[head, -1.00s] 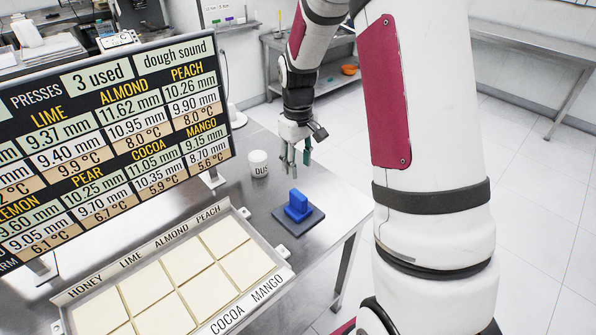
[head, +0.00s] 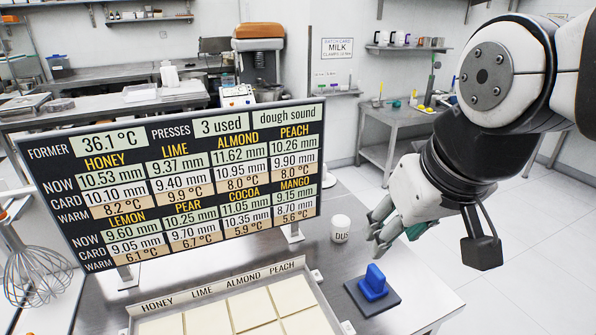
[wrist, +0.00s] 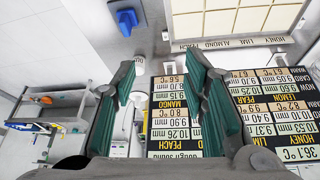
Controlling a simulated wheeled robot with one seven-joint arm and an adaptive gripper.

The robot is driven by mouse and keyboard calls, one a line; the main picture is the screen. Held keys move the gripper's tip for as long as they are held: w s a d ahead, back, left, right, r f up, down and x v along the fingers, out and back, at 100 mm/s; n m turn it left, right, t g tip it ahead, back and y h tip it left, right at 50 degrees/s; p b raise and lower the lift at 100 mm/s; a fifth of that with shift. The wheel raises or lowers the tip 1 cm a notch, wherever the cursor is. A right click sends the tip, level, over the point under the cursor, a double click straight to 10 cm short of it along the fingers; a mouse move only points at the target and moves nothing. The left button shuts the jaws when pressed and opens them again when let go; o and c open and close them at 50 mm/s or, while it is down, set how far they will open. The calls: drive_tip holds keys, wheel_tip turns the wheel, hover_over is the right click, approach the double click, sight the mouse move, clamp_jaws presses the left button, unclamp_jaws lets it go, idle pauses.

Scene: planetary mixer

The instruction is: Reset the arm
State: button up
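My gripper (head: 380,226) is raised at the right in the head view, above the metal table and to the right of the white cup marked DUS (head: 340,228). In the wrist view the green-padded fingers (wrist: 168,105) stand apart with nothing between them, so it is open and empty. A blue block with a grip (head: 374,283) rests on a dark square pad below the gripper, clear of it. It also shows in the wrist view (wrist: 127,18).
A display board (head: 180,185) with thickness and temperature readings stands left of the arm. A tray (head: 150,304) of pale squares lies in front of it. A whisk (head: 35,275) is at the far left. A side table (head: 400,115) stands behind. Floor at right is clear.

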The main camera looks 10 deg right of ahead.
drive_tip(key=shift+s+a+r+t, duration=0.1)
drive_tip(key=shift+s+a+t, duration=0.1)
drive_tip(key=shift+s, duration=0.55)
drive_tip(key=shift+s+a+t, duration=0.1)
drive_tip(key=shift+s+a, duration=0.1)
drive_tip(key=shift+s, duration=0.55)
